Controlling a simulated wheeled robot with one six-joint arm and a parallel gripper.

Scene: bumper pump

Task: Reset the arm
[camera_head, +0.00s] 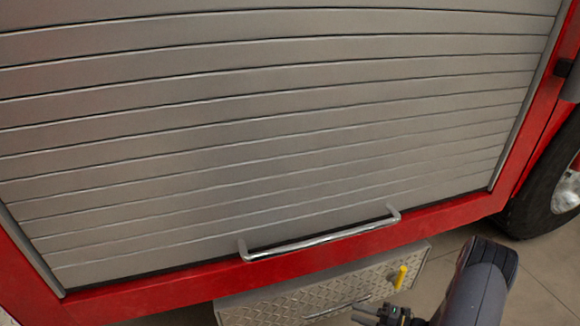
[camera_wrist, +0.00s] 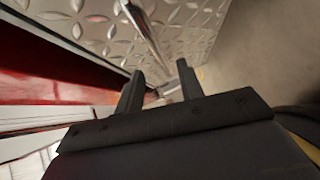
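My gripper (camera_head: 388,316) is at the bottom edge of the head view, low in front of the diamond-plate box (camera_head: 290,304) under the red truck body. In the wrist view my gripper (camera_wrist: 160,67) shows two dark fingers apart, with nothing clearly held between them. A metal bar (camera_wrist: 145,30) on the diamond plate (camera_wrist: 85,27) runs beyond the fingertips. I cannot tell how far it is from them. My arm enters at the lower right of the head view.
A closed grey roller shutter (camera_head: 270,130) fills most of the head view, with a chrome handle (camera_head: 320,240) along its bottom. A yellow lever (camera_head: 400,277) sits on the box's right end. A wheel (camera_head: 550,190) stands at the right. Bare floor (camera_head: 535,285) shows at the lower right.

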